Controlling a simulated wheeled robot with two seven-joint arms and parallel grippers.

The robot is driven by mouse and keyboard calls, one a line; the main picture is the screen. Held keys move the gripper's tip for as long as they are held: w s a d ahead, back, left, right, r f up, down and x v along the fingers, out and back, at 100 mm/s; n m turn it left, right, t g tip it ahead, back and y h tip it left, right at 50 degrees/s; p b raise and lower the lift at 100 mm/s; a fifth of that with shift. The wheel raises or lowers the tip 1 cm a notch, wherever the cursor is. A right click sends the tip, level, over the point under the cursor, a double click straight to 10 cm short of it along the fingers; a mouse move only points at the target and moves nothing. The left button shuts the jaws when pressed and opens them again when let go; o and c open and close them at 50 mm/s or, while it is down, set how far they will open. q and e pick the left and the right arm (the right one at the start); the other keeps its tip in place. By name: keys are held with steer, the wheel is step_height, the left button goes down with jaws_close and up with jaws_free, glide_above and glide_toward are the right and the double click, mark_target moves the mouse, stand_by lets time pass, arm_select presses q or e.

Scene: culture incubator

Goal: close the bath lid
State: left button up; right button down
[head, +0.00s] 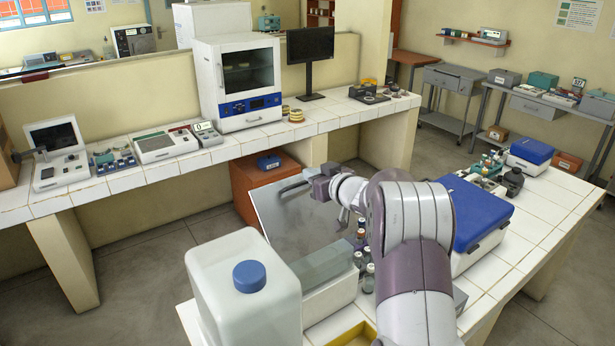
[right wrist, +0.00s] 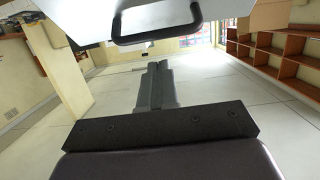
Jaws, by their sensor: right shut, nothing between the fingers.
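The bath lid (head: 290,222) is a grey, see-through-looking panel that stands raised and tilted at the far side of the bath (head: 330,298). Its dark handle (head: 291,187) is at the top edge. In the right wrist view the black handle (right wrist: 156,40) crosses the top of the picture below the pale lid (right wrist: 150,15). My right gripper (head: 318,186) is close to the handle's right end in the head view. In the right wrist view its fingers (right wrist: 157,66) are together and empty, below the handle; contact cannot be told. My left gripper is not in view.
A white jug with a blue cap (head: 249,277) stands left of the bath. Several small bottles (head: 366,262) stand close to its right. A blue-lidded box (head: 472,215) is farther right, beside my right arm. An orange cabinet (head: 240,190) is behind the lid.

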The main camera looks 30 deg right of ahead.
steer(key=f, duration=0.1)
steer(key=w+f, duration=0.1)
steer(key=f, duration=0.1)
steer(key=shift+w+a+p, duration=0.15)
steer(key=shift+p, duration=0.25)
steer(key=shift+w+f, duration=0.15)
steer(key=shift+w, duration=0.2)
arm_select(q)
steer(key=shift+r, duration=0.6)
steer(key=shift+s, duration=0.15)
